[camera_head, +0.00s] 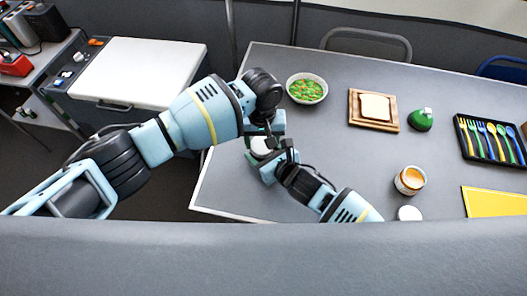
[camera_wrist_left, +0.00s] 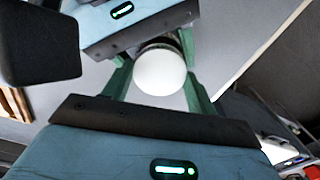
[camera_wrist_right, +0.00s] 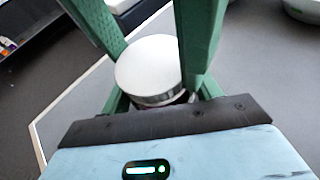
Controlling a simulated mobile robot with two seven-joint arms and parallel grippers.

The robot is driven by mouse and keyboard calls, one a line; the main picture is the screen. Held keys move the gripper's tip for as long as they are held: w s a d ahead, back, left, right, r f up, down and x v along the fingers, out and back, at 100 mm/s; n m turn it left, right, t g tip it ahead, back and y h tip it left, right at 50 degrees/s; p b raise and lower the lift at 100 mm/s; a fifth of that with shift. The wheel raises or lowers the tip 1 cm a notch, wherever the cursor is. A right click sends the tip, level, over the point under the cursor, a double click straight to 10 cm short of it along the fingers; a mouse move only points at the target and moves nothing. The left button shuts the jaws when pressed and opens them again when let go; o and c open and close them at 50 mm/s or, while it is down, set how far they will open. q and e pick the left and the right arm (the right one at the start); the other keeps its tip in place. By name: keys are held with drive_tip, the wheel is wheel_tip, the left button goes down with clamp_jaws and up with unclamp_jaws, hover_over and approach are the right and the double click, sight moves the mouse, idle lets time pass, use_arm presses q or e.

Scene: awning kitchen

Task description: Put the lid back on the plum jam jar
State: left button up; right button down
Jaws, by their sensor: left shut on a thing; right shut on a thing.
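The round white lid (camera_head: 262,146) is at the table's near left part, between my two grippers. It also shows in the left wrist view (camera_wrist_left: 160,72) and, with a silvery rim, in the right wrist view (camera_wrist_right: 148,68). The plum jam jar (camera_wrist_right: 181,98) shows only as a dark strip directly under the lid; most of it is hidden. My left gripper (camera_head: 264,137) is shut on the lid from above. My right gripper (camera_head: 268,160) is shut on the jar from the side. Lid and jar look lined up; whether the lid is fully seated I cannot tell.
An open orange jam jar (camera_head: 410,181) stands to the right, with another white lid (camera_head: 409,213) near it. A salad bowl (camera_head: 306,89), a bread board (camera_head: 374,121), a green item (camera_head: 421,120) and a cutlery tray (camera_head: 490,140) stand farther off. The table's left edge is close.

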use_arm(q)
drive_tip(key=o, duration=1.1)
drive_tip(key=shift+r, duration=0.1)
drive_tip(key=shift+r, duration=2.15)
drive_tip(key=shift+r, duration=0.1)
drive_tip(key=shift+c, duration=0.6)
drive_tip(key=n, duration=0.1)
drive_tip(key=r+n, duration=0.1)
drive_tip(key=n, duration=0.1)
drive_tip(key=shift+r, duration=0.25)
drive_tip(key=r+n, duration=0.1)
drive_tip(key=n, duration=0.2)
drive_tip(key=shift+r+n, duration=0.3)
drive_tip(key=shift+r, duration=0.1)
